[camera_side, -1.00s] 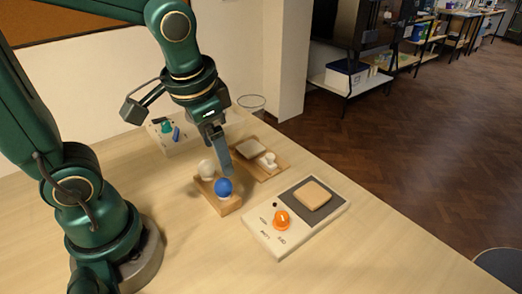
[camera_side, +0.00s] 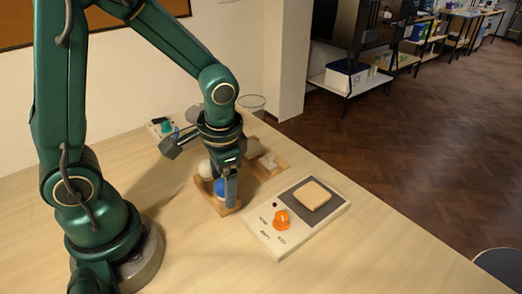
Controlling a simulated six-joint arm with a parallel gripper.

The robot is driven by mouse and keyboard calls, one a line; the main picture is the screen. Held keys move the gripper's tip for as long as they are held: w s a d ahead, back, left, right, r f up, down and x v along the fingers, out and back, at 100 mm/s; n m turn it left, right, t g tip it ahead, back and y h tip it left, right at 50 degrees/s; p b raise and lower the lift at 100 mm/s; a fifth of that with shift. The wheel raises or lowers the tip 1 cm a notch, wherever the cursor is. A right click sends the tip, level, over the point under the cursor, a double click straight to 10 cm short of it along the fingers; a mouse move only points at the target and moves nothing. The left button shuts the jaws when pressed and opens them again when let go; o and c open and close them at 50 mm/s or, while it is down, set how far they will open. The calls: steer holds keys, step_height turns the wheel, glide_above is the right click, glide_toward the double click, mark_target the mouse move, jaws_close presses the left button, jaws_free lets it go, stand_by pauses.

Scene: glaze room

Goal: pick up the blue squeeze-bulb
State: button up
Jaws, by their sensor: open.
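The blue squeeze-bulb (camera_side: 219,187) sits at the front of a small wooden stand (camera_side: 226,210), beside a white bulb (camera_side: 205,169) further back. My gripper (camera_side: 229,190) is low over the stand and points down. One finger stands in front of the blue bulb and hides its right part. The jaws are open. The other finger is hidden, so I cannot tell whether the bulb lies between the fingers or whether they touch it.
A board with an orange knob (camera_side: 282,220) and a tan tile (camera_side: 312,195) lies close on the right. Behind my gripper is a wooden tray (camera_side: 278,166) with pale items. A panel with a teal knob (camera_side: 167,127) is at the back. The front of the table is clear.

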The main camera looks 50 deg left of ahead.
steer(key=shift+c, duration=0.3)
steer(key=c, duration=0.7)
steer(key=shift+c, duration=0.2)
steer(key=shift+r, duration=0.1)
